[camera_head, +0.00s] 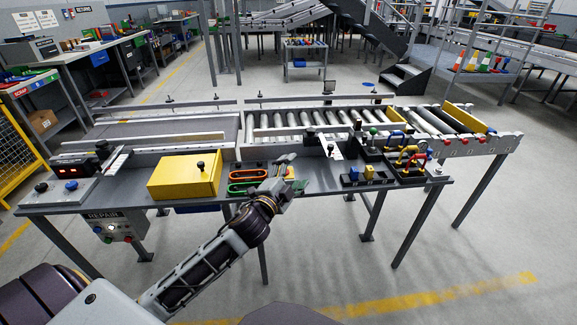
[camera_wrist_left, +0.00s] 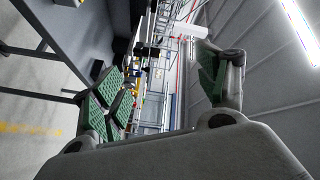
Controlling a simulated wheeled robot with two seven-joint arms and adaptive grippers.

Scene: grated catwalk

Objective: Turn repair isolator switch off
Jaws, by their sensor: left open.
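A grey box labelled REPAIR (camera_head: 116,226) hangs under the left front edge of the workbench (camera_head: 330,190). Its face carries several small round controls, including red ones and a pale one; I cannot tell which is the isolator switch or how it is set. My left gripper (camera_head: 291,173) is open and empty at the middle of the bench, well to the right of the REPAIR box. In the left wrist view its green-padded fingers (camera_wrist_left: 160,85) stand wide apart with nothing between them. My right gripper is not in view.
On the bench are a yellow box with a black knob (camera_head: 185,175), red and green loop handles (camera_head: 246,181), a display unit (camera_head: 78,164) and padlocks (camera_head: 410,155). A roller conveyor (camera_head: 320,122) runs behind. Bench legs stand below; the floor in front is clear.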

